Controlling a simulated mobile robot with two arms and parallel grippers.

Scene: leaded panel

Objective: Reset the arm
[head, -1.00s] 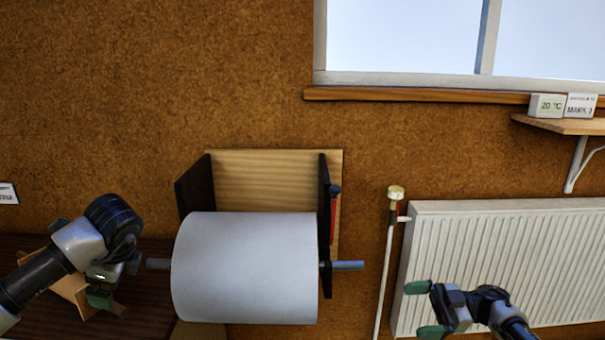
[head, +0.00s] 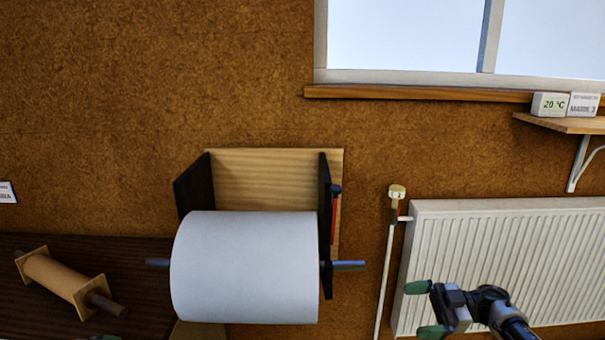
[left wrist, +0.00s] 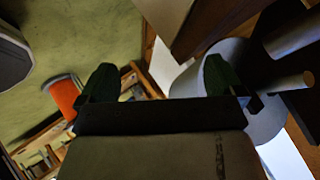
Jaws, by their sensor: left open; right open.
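My right gripper (head: 425,310) is open and empty at the lower right of the head view, in front of the radiator. A large white roll (head: 245,267) sits on a grey rod in a wooden wall holder (head: 265,180) with dark side plates. A wooden spool (head: 62,275) lies tilted on the dark bench at the left.
The white radiator (head: 500,250) and its valve pipe (head: 387,265) stand right of the roll. A wooden shelf (head: 560,124) holds a 20 °C display (head: 549,105). The left wrist view shows an orange object (left wrist: 64,97) on a greenish floor. The wall above the bench is clear.

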